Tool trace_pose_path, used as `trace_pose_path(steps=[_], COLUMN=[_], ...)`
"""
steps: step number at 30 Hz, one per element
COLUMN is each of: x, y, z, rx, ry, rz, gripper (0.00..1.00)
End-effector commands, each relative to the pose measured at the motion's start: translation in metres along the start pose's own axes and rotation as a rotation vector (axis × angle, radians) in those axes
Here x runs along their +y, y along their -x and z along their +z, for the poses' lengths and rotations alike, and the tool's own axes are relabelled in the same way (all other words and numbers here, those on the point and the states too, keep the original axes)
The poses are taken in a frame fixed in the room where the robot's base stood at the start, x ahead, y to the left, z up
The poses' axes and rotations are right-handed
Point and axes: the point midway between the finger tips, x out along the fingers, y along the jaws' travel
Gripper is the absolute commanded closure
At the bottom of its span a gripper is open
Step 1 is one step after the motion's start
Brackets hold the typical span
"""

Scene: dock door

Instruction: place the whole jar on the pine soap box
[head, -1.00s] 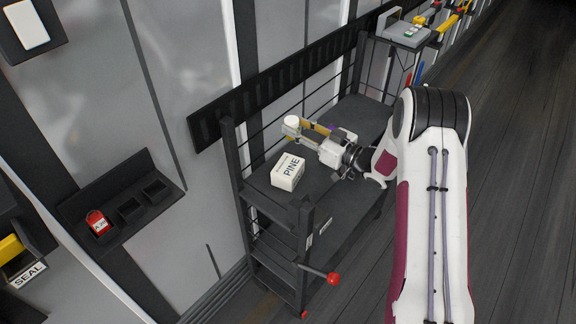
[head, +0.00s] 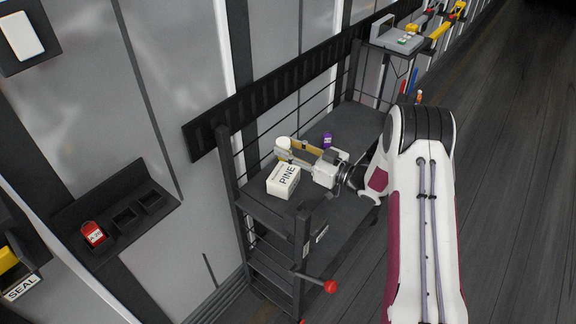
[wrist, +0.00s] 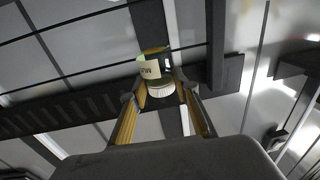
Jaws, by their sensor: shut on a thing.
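My gripper (head: 293,154) is shut on a pale jar (head: 282,146), which it holds between its yellow-sided fingers. In the wrist view the jar (wrist: 152,68) shows a cream label and a white ribbed end, between the fingertips of my gripper (wrist: 160,84). The white pine soap box (head: 284,182), marked PINE, stands on the dark shelf cart (head: 345,215). In the head view the jar appears just behind and above the box's far edge. I cannot tell whether they touch. The box cannot be made out in the wrist view.
A small purple container (head: 327,141) stands on the shelf behind my gripper. Dark posts and rails bound the cart. A red-knobbed lever (head: 330,286) sticks out at its front. The shelf surface at the back right is clear.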

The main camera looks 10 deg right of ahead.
Motion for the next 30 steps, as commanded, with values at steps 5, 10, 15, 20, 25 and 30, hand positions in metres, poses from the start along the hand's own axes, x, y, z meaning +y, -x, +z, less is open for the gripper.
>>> trace_pose_path(steps=[5,10,15,20,25,30], x=[0.0,0.0,0.0,0.0,0.0,0.0], y=[0.0,0.0,0.0,0.0,0.0,0.0], z=[0.021,0.029,0.029,0.029,0.037,0.053], rx=[0.001,0.002,0.002,0.002,0.0,0.0], ry=[0.0,0.001,0.002,0.001,0.0,0.0], rz=[0.0,0.0,0.0,0.0,0.0,0.0], gripper=[0.96,0.96,0.96,0.96,0.96,0.96])
